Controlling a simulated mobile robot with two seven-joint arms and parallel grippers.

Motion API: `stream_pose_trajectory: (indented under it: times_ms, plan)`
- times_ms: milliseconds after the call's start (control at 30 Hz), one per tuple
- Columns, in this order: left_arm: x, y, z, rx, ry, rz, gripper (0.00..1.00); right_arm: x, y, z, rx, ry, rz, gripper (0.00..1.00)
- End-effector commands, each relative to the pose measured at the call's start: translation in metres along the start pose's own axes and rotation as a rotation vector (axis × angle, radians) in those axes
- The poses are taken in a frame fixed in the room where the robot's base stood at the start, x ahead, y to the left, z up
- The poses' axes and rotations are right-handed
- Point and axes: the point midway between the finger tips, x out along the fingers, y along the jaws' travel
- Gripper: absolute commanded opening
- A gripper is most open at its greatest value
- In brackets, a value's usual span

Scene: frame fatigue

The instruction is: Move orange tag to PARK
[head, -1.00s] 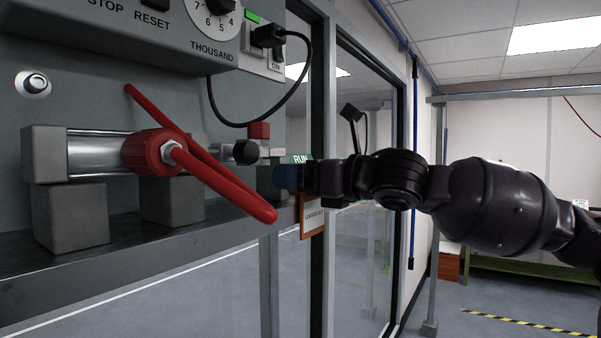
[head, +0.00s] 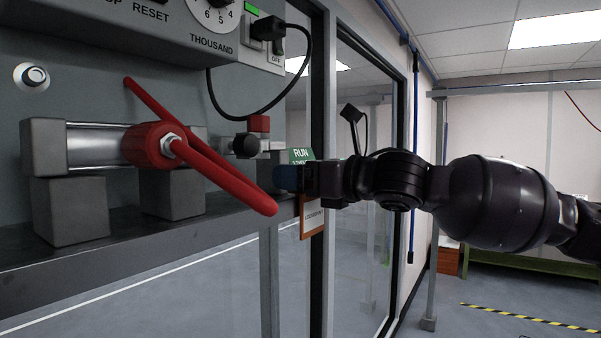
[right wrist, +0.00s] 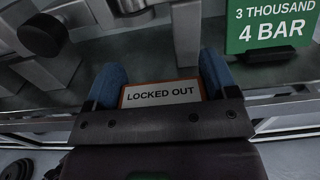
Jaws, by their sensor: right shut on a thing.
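The orange-edged tag (head: 312,218) hangs below my right gripper (head: 285,178) in the head view, beside the panel's right edge. In the right wrist view the tag (right wrist: 160,93) shows a white face reading LOCKED OUT, between the two blue fingertips of the right gripper (right wrist: 162,85). The right gripper is shut on the tag. What is behind the fingertips is hidden in the head view. No label reading PARK shows. My left gripper is not in view.
A black cable (head: 300,85) loops above.

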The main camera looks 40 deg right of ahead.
Motion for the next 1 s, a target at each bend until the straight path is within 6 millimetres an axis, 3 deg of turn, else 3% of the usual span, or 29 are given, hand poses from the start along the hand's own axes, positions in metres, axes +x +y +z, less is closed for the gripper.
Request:
stream_pose_trajectory:
  times_ms: [400, 433, 567, 1000]
  plan:
    - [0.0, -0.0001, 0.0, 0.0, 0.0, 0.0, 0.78, 0.0001, -0.0001, -0.0053, 0.0, 0.003, 0.0, 0.62]
    - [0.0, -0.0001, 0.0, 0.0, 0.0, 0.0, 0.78, 0.0001, 0.0, -0.0053, 0.001, 0.003, 0.0, 0.82]
    - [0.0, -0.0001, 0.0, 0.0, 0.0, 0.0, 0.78, 0.0002, 0.0, -0.005, 0.001, 0.002, 0.0, 1.0]
    - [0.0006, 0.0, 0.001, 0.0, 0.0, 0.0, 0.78, -0.0035, -0.0021, -0.0055, 0.003, 0.001, -0.004, 1.0]
